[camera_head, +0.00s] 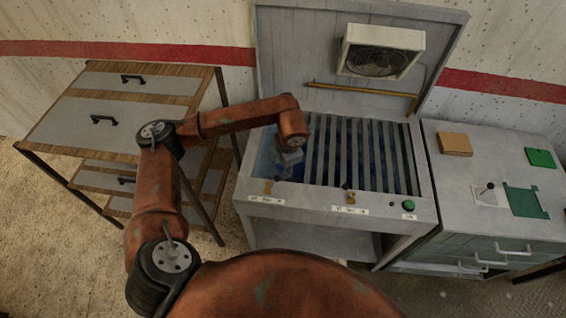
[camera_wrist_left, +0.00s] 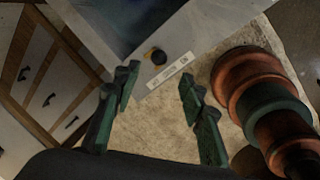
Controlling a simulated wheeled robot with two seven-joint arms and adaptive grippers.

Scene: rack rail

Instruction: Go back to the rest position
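My left arm reaches in from the left over the grey workstation (camera_head: 247,190). My left gripper (camera_head: 287,170) hangs above the left end of the workstation's slatted top, seen small and partly hidden by the wrist. In the left wrist view, the two green fingers of my left gripper (camera_wrist_left: 158,92) stand wide apart with nothing between them. Beyond the fingertips are a label (camera_wrist_left: 170,70) and a dark round knob (camera_wrist_left: 155,56) on the workstation's front edge. My right gripper is in neither view.
A raised back panel with a fan box (camera_head: 382,52) and a brass-coloured rail (camera_head: 362,90) stands behind the slats (camera_head: 350,150). A wooden drawer unit (camera_head: 110,115) is at left. A grey cabinet (camera_head: 470,205) with a brown block (camera_head: 455,144) is at right.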

